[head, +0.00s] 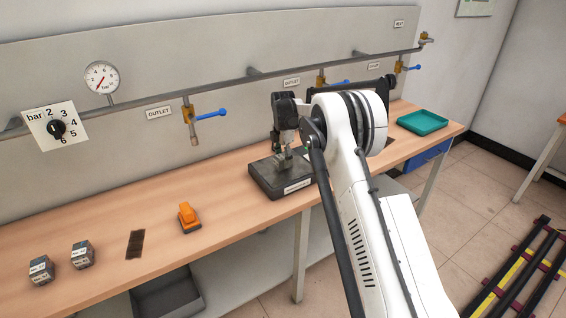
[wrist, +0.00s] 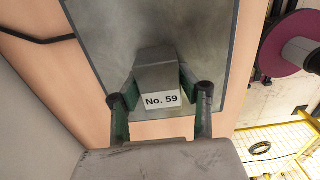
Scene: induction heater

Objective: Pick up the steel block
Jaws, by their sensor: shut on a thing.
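The steel block (wrist: 157,68) is a grey metal block with a white label reading "No. 59" in the wrist view. My gripper (wrist: 158,82) has its green fingers on both sides of the block and is shut on it. In the head view, my gripper (head: 283,149) points down over a dark box-shaped unit (head: 266,183) with a white label on its front. The block shows there only small, partly hidden by the gripper. The unit's grey top (wrist: 100,38) lies behind the block in the wrist view. I cannot tell whether block and top touch.
Two labelled blocks (head: 41,270) (head: 82,254), a dark strip (head: 135,244) and an orange object (head: 188,217) lie on the wooden bench (head: 220,192), left of the unit. A teal tray (head: 422,122) is at the right end. Pipework with blue-handled valves (head: 211,114) runs along the wall.

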